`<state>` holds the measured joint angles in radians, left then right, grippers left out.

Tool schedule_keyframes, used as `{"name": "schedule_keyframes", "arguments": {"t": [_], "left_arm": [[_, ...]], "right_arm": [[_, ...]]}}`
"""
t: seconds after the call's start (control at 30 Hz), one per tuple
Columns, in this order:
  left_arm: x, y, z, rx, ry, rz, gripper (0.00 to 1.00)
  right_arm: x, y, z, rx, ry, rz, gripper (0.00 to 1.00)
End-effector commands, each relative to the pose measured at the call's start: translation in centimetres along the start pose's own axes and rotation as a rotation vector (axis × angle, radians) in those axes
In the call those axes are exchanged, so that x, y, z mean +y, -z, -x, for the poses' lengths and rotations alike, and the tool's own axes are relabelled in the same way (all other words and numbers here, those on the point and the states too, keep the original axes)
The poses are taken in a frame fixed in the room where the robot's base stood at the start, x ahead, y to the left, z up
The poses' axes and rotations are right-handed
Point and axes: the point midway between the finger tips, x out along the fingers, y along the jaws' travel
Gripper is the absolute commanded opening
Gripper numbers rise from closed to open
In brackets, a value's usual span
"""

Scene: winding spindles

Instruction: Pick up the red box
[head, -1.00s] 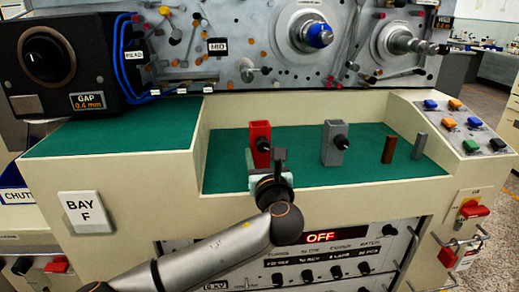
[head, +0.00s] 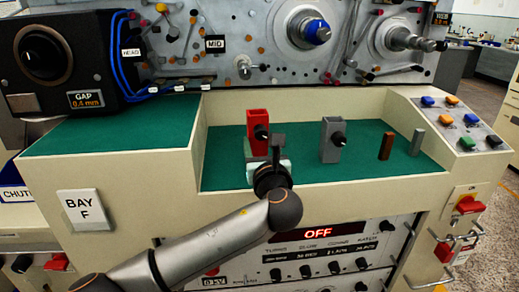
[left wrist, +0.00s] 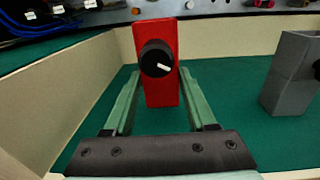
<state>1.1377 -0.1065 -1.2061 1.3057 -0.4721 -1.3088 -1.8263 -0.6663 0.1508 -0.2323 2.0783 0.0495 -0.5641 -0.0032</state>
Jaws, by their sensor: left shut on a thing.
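The red box (head: 257,120) is upright, with a black knob on its front, over the green recessed shelf in the head view. My left gripper (head: 264,156) reaches it from the front and is shut on it. In the left wrist view, the green fingers lie along both sides of the red box (left wrist: 168,92), with the knob facing the camera. The box appears slightly raised, but its underside is hidden in the head view. My right gripper is not in view.
A grey box (head: 330,142) with a black knob stands to the right on the green shelf (head: 225,165). A brown post (head: 386,146) and a grey post (head: 416,143) stand farther right. A cream wall (head: 196,135) bounds the shelf's left side.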

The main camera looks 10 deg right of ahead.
Motion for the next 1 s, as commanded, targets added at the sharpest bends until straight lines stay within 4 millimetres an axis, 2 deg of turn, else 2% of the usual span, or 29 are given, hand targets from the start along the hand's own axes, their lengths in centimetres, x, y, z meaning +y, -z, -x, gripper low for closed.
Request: {"name": "schedule_keyframes", "arguments": {"t": [0.03, 0.17, 0.3, 0.5, 0.7, 1.0], "left_arm": [[-0.1, -1.5, 0.0, -0.006, 0.001, 0.004, 0.0], [0.2, -3.8, 2.1, -0.005, 0.005, 0.005, 0.0], [0.7, -7.4, 5.1, -0.006, 0.005, 0.006, 0.0], [1.4, -9.1, 9.4, -0.004, 0.004, 0.004, 0.0], [1.9, -10.4, 12.6, -0.003, 0.002, 0.002, 0.0], [2.1, -10.9, 13.9, -0.002, 0.0, 0.001, 0.0]], "right_arm": [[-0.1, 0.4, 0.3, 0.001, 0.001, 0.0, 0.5], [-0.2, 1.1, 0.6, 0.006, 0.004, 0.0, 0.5], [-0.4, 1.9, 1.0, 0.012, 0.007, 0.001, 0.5], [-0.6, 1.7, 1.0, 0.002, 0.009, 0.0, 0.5], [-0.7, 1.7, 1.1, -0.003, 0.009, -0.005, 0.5], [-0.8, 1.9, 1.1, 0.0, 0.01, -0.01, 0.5]]}}
